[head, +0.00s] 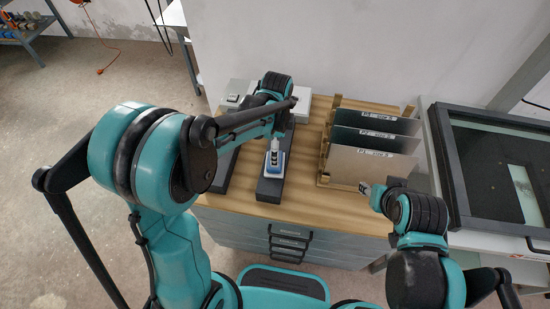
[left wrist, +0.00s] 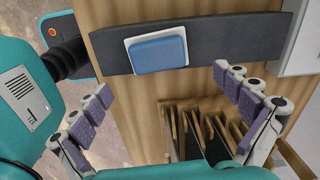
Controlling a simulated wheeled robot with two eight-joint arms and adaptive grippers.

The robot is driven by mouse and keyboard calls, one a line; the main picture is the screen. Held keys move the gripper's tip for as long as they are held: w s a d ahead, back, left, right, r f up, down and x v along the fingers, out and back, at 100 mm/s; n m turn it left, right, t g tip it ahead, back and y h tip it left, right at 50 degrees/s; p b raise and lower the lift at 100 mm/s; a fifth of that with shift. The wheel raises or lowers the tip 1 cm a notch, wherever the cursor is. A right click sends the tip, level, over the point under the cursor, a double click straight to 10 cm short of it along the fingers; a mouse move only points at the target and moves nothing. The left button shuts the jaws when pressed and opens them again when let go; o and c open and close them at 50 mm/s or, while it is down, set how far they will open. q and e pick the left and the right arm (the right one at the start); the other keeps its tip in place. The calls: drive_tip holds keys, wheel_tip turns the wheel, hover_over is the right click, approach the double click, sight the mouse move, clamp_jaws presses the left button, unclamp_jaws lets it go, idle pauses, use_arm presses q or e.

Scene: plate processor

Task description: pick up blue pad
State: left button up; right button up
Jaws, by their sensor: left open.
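The blue pad (left wrist: 158,53) lies on a white base on a dark strip (left wrist: 215,40) in the left wrist view. In the head view the blue pad (head: 272,174) shows small on the dark strip (head: 268,189), partly covered by my gripper. My left gripper (left wrist: 165,100) is open and empty, its fingers spread wider than the pad. In the left wrist view the pad shows beyond and between the fingertips, apart from them. In the head view my left gripper (head: 276,150) hangs over the pad. My right gripper (head: 366,188) is beside the plate rack; its jaws are too small to judge.
A wooden rack (head: 325,150) holds upright plates (head: 372,165) to the right of the pad. A second dark strip (head: 226,170) lies to the left. Grey devices (head: 238,93) stand at the back. A black-framed machine (head: 455,170) is far right. The wooden top's front is clear.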

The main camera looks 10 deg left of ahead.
use_arm(q)
wheel_tip(320, 180, down, 3)
drive_tip(key=shift+a+f+b, duration=0.1)
drive_tip(key=shift+b, duration=0.4)
wheel_tip(320, 180, down, 5)
drive_tip(key=shift+s+a+r+b, duration=0.1)
drive_tip(key=shift+s+a+b, duration=0.05)
drive_tip(key=shift+b, duration=0.85)
drive_tip(key=shift+r, duration=0.1)
drive_tip(key=shift+s, duration=0.1)
drive_tip(key=c, duration=1.3)
